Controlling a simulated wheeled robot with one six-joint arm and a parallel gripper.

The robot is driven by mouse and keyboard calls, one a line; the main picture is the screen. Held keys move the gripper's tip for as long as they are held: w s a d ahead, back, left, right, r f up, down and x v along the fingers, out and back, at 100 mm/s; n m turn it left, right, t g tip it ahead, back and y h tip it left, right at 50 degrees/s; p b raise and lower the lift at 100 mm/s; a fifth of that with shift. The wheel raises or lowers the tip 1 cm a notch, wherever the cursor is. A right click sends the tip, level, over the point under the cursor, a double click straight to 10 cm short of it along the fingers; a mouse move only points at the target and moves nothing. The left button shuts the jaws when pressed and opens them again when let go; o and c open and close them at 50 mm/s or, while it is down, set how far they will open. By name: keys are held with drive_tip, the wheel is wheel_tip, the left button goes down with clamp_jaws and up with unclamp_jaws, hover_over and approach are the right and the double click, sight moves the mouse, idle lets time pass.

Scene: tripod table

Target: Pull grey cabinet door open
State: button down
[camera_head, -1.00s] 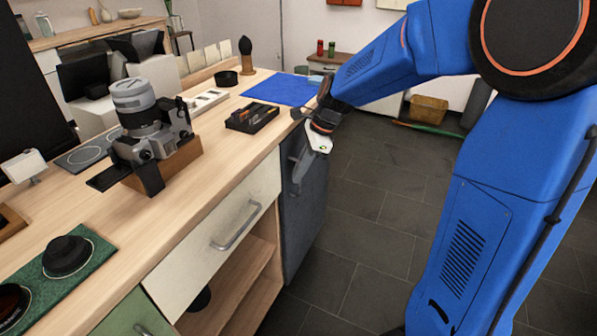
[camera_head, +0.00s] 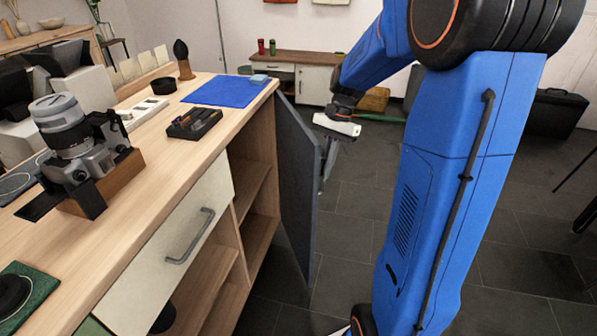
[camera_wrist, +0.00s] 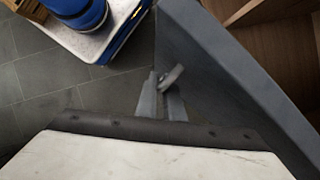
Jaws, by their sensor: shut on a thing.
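The grey cabinet door (camera_head: 296,185) stands swung well out from the wooden counter, hinged at its far side. The cabinet opening (camera_head: 250,170) behind it shows wooden shelves. My gripper (camera_head: 325,172) is at the door's outer side near its free edge, shut on the door's handle. In the wrist view, the grey door (camera_wrist: 215,70) runs diagonally at the right, and my gripper's fingers (camera_wrist: 162,95) close around the grey handle (camera_wrist: 173,76). The exact finger contact is small and partly hidden.
The white drawer (camera_head: 170,255) with a metal handle is shut, left of the opening. A camera (camera_head: 75,150), a pen tray (camera_head: 194,123) and a blue mat (camera_head: 229,91) are on the counter. Dark tiled floor (camera_head: 350,215) is clear beyond the door.

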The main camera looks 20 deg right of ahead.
drive_tip(key=w+d+n+g, duration=0.1)
drive_tip(key=w+d+n, duration=0.15)
drive_tip(key=d, duration=0.85)
drive_tip(key=w+d+n+h, duration=0.2)
drive_tip(key=w+d+n, duration=0.3)
drive_tip(key=w+d, duration=0.3)
drive_tip(key=w+d+n+g+h, duration=0.1)
drive_tip(key=w+d+n, duration=0.3)
drive_tip(key=w+d, duration=0.4)
drive_tip(key=d+h, duration=0.1)
drive_tip(key=d, duration=0.4)
drive_tip(key=shift+w+d+n, duration=0.25)
drive_tip(key=shift+d+n, duration=0.1)
drive_tip(key=shift+d, duration=0.05)
drive_tip(key=c, duration=2.2)
unclamp_jaws()
drive_tip(key=v, duration=1.7)
drive_tip(key=shift+w+r, duration=0.1)
drive_tip(key=shift+w, duration=0.2)
